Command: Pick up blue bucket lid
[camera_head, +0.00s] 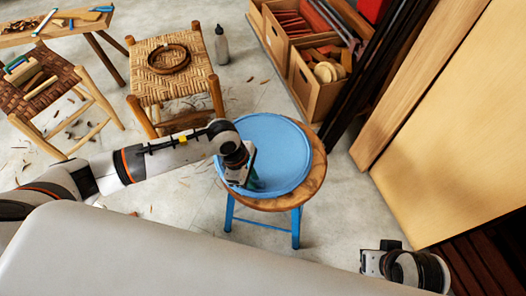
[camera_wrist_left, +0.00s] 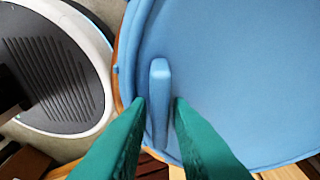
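The blue bucket lid (camera_head: 280,150) is a round, rimmed disc lying flat on a wooden stool with blue legs (camera_head: 307,197). In the left wrist view the lid (camera_wrist_left: 245,70) fills the right side, with a raised blue tab (camera_wrist_left: 160,85) near its edge. My left gripper (camera_head: 256,184) is over the lid's lower left part. Its green fingers (camera_wrist_left: 159,102) are apart, one on each side of the tab, with a narrow gap visible at each side. My right gripper (camera_head: 372,262) is at the lower right, away from the stool; its fingers cannot be made out.
A woven stool (camera_head: 166,87) with a brown ring stands behind left. Another woven stool (camera_head: 40,90) holds tools. A wooden crate (camera_head: 312,88) and leaning boards (camera_head: 455,125) stand to the right. A grey bottle (camera_head: 221,46) stands on the floor. Shavings litter the floor at left.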

